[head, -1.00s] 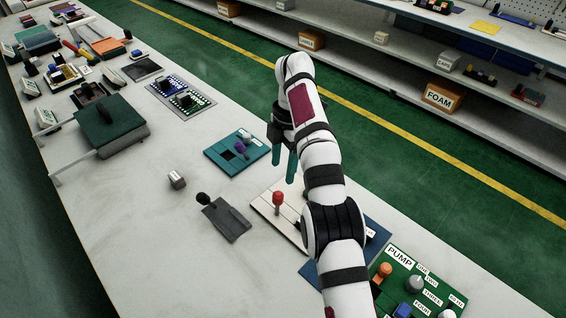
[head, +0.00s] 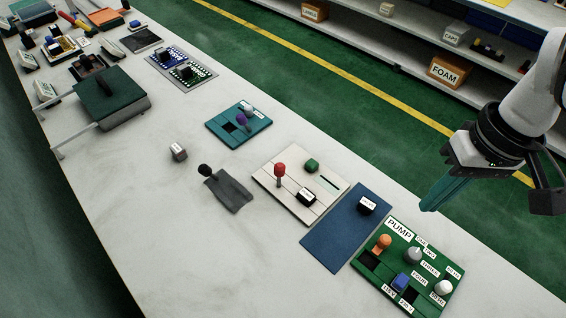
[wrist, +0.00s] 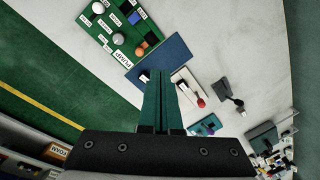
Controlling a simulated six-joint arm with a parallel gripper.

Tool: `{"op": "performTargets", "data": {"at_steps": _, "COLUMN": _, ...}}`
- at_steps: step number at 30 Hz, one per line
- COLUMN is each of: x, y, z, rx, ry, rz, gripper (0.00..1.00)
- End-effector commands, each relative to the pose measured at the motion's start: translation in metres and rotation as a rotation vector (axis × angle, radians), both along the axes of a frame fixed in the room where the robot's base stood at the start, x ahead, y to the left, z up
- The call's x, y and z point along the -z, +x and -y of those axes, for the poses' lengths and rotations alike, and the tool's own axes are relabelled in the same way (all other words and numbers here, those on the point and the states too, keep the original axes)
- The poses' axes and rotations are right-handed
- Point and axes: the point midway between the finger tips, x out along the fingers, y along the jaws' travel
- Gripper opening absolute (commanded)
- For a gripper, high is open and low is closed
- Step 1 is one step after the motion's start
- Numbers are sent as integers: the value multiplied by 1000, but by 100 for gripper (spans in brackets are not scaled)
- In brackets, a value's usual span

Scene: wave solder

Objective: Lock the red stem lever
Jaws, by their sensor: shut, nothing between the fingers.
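The red stem lever (head: 280,172) has a red knob on a short stem and stands about upright on the left part of a cream panel (head: 262,180). In the wrist view its red knob (wrist: 201,103) shows just right of my fingers. My gripper (head: 430,206) is at the right of the head view, beyond the bench's far edge in the picture, well apart from the lever. Its teal fingers (wrist: 159,72) are together and empty. Beside the lever, the cream panel bears a green knob (head: 311,165), a slot and a dark labelled block (head: 306,197).
A blue plate (head: 335,243) with a dark labelled block lies right of the cream panel. The green PUMP panel (head: 383,268) has an orange lever and several knobs. A teal panel (head: 220,123) and a grey plate with a black knob (head: 205,170) are left. The front bench is bare.

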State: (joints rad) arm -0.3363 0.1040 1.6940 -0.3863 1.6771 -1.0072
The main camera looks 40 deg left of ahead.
Motion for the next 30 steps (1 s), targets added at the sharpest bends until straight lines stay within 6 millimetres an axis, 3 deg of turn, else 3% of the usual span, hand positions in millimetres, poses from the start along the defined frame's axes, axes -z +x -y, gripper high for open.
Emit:
{"op": "performTargets", "data": {"at_steps": 3, "x": 8, "y": -36, "z": 34, "rx": 250, "ry": -20, "rz": -16, "gripper": 0}}
{"op": "performTargets", "data": {"at_steps": 7, "x": 27, "y": -74, "z": 60, "rx": 460, "ry": -60, "rz": -34, "gripper": 0}}
{"op": "performTargets", "data": {"at_steps": 10, "x": 47, "y": -104, "z": 78, "rx": 542, "ry": -117, "rz": -40, "gripper": 0}}
{"op": "performTargets", "data": {"at_steps": 12, "x": 67, "y": -125, "z": 91, "rx": 487, "ry": -198, "rz": -39, "gripper": 0}}
{"op": "performTargets", "data": {"at_steps": 14, "x": 82, "y": -131, "z": 99, "rx": 290, "ry": -297, "rz": -27, "gripper": 0}}
{"op": "performTargets", "data": {"at_steps": 17, "x": 92, "y": -123, "z": 101, "rx": -67, "ry": -420, "rz": -11, "gripper": 0}}
{"op": "performTargets", "data": {"at_steps": 20, "x": 98, "y": -105, "z": 93, "rx": -463, "ry": -535, "rz": -3, "gripper": 0}}
{"op": "performTargets", "data": {"at_steps": 23, "x": 104, "y": -83, "z": 70, "rx": -905, "ry": -657, "rz": -9, "gripper": 0}}
{"op": "performTargets", "data": {"at_steps": 26, "x": 111, "y": -60, "z": 26, "rx": -1421, "ry": -810, "rz": -29, "gripper": 0}}
{"op": "performTargets", "data": {"at_steps": 29, "x": 125, "y": -49, "z": -50, "rx": -2047, "ry": -1035, "rz": -86, "gripper": 0}}
{"op": "performTargets", "data": {"at_steps": 30, "x": 134, "y": -54, "z": -89, "rx": -2321, "ry": -1160, "rz": -124, "gripper": 0}}
